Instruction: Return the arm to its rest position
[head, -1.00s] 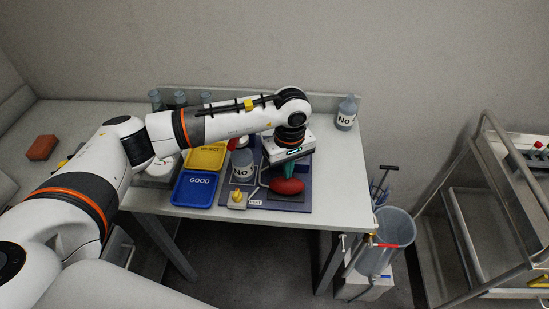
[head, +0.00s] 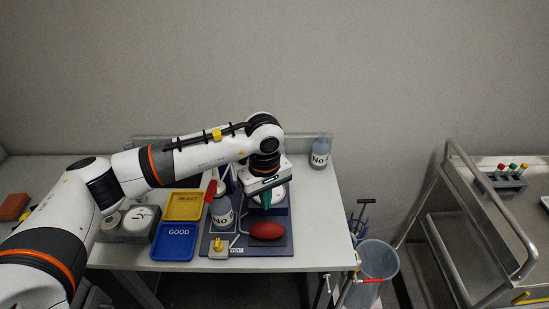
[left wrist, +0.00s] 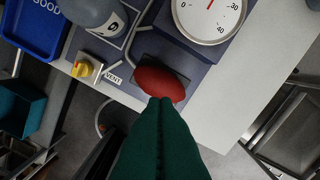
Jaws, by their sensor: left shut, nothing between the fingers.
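My left gripper (head: 267,201) has green fingers, pressed together and empty. In the head view it hangs over the back part of the dark blue base plate (head: 284,249), behind a red rubber bulb (head: 267,231). In the left wrist view the closed fingers (left wrist: 163,102) point toward the bulb (left wrist: 158,82) and overlap its lower edge; contact cannot be told. A round white dial gauge (left wrist: 211,14) is partly cut off there; in the head view it is partly hidden behind the gripper. My right gripper is not in view.
A bottle (head: 222,213) and yellow-knobbed valve (head: 218,247) stand left of the bulb. Yellow REJECT (head: 183,206) and blue GOOD (head: 176,243) trays lie further left. Another bottle (head: 320,154) stands back right. The table's right side is clear. A metal cart (head: 467,202) stands right.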

